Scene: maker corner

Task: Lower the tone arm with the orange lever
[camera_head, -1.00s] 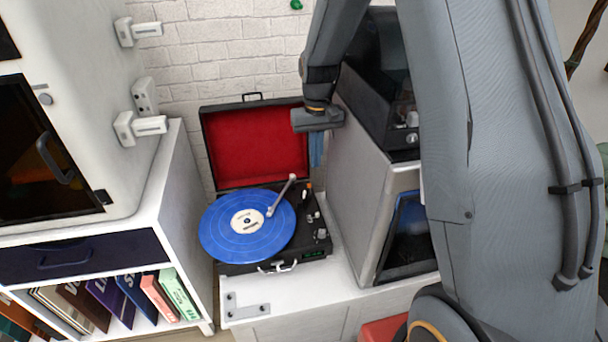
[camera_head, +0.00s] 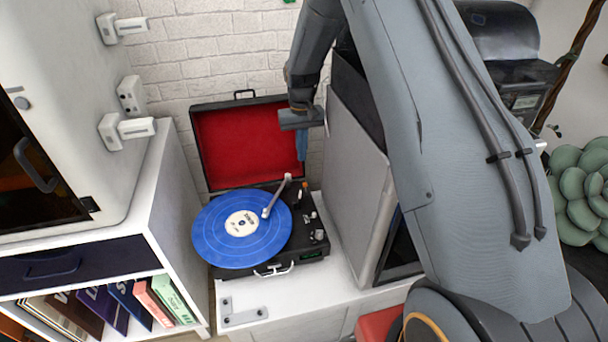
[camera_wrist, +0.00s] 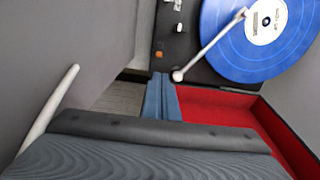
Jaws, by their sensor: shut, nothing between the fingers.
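The record player (camera_head: 305,247) stands open on the white cabinet, with a blue record (camera_head: 215,232) on its platter. The pale tone arm (camera_head: 277,197) reaches over the record from the back right; it also shows in the wrist view (camera_wrist: 211,45). Whether its tip touches the record I cannot tell. The small orange lever (camera_wrist: 159,54) is near the tone arm's pivot; it also shows in the head view (camera_head: 305,186). My gripper (camera_head: 302,158) is shut and empty, above the player's back right corner. In the wrist view its blue fingers (camera_wrist: 161,84) point toward the deck, apart from the lever.
The raised red-lined lid (camera_head: 240,145) stands behind the deck, left of my gripper. A tall grey box-shaped machine (camera_head: 350,190) stands close on the right. A white shelf unit (camera_head: 170,205) with records is on the left. Bare cabinet top (camera_head: 290,290) lies in front.

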